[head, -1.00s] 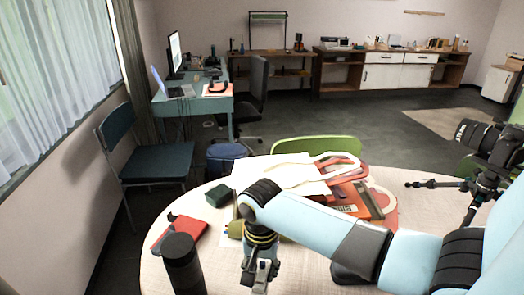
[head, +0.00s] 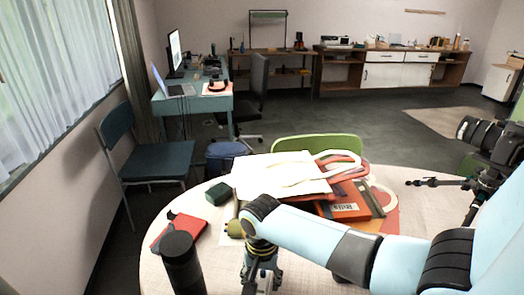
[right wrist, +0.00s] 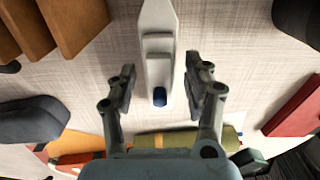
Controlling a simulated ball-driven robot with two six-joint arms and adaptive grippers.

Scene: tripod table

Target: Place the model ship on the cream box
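The model ship (right wrist: 158,62), pale grey with a blue end, lies on the table in the right wrist view. My right gripper (right wrist: 160,80) is open, with one finger on each side of the ship's blue end and a visible gap on both sides. In the head view the right gripper (head: 262,278) points down at the near part of the table, and the ship is mostly hidden there. I cannot clearly make out a cream box; a flat cream-white thing (head: 278,176) lies towards the table's far side. My left gripper is not in view.
Brown blocks (right wrist: 50,28) lie to one side. An orange-red folder (head: 345,205) lies behind my arm.

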